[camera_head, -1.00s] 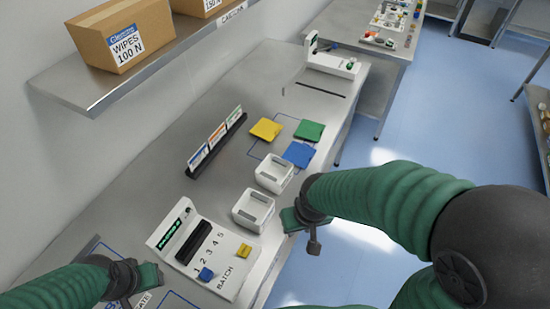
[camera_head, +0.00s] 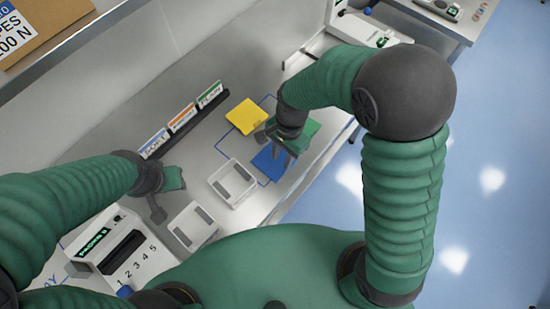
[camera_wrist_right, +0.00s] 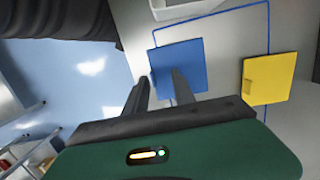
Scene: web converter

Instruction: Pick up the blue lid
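The blue lid (camera_head: 266,163) is a flat square on the metal table, beside the white containers.
Two white open containers (camera_head: 233,182) (camera_head: 193,226) stand in front. A label rack (camera_head: 185,125) and a batch counter (camera_head: 108,250) stand to the left.

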